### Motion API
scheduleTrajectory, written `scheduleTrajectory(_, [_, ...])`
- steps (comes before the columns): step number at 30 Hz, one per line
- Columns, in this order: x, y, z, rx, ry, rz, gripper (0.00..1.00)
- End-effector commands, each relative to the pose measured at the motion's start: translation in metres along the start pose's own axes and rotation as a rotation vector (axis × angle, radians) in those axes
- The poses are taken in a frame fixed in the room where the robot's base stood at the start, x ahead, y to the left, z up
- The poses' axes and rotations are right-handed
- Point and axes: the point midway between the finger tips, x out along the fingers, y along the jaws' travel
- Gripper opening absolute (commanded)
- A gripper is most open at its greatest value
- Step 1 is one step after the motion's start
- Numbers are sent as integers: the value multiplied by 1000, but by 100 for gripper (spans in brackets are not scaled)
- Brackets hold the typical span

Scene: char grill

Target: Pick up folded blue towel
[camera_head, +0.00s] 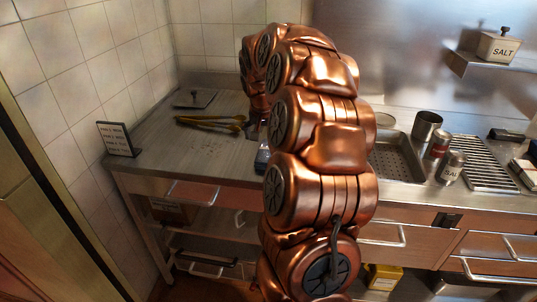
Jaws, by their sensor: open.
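A small blue patch (262,159), which looks like part of the folded blue towel, shows on the counter just left of my copper arm. My arm hides the rest of it. My gripper (253,131) points down over the counter, slightly beyond the blue patch, and is partly hidden behind my arm. It is open, and I see nothing held in it. I cannot tell its exact height above the counter.
Yellow-handled tongs (210,122) lie left of my gripper. A small sign (119,139) stands at the counter's left edge, and a flat dark-handled plate (195,98) lies behind. To the right are a perforated tray (397,158), metal cans (427,126) and a grill grate (485,163).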

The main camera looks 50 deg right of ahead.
Motion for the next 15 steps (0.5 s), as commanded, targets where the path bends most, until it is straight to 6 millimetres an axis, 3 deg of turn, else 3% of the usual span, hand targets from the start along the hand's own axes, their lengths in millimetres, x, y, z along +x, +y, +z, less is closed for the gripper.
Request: scheduleTrajectory(15, [45,4,-4,-2,-4,0,100])
